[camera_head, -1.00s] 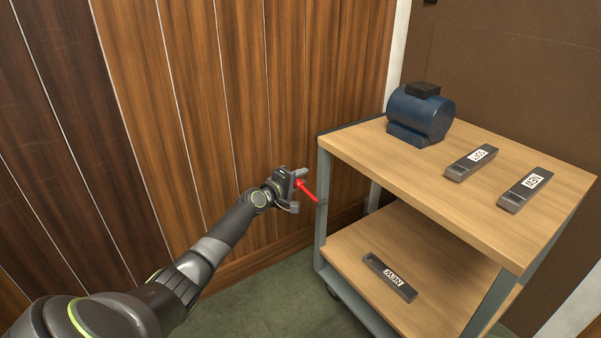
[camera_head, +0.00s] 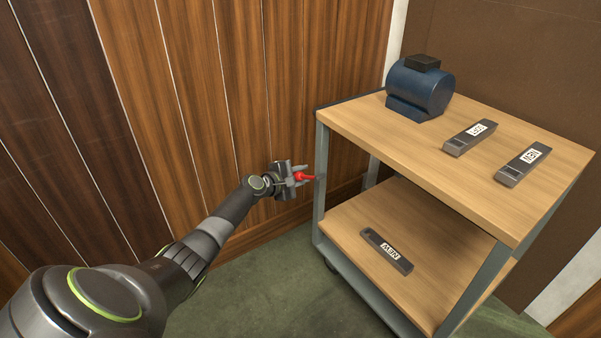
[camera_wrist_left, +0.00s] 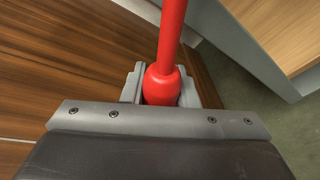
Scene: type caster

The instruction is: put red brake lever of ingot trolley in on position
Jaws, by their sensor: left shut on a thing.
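The ingot trolley (camera_head: 335,129) has a wooden top, a wooden lower shelf and a grey frame. Its red brake lever (camera_head: 306,177) sticks out from the left post, and its knob end is in my left gripper (camera_head: 298,176). In the left wrist view the red lever (camera_wrist_left: 172,35) runs up from its thick end between the fingers of my left gripper (camera_wrist_left: 161,88), which is shut on it. In the head view the lever looks about level. My right gripper is not in view.
A blue motor (camera_head: 420,90) and two grey labelled ingots (camera_head: 470,137) (camera_head: 523,166) rest on the trolley top. Another ingot (camera_head: 387,251) lies on the lower shelf. A wood-panelled wall (camera_head: 200,90) stands close behind my left arm. Green floor (camera_head: 270,275) is free left of the trolley.

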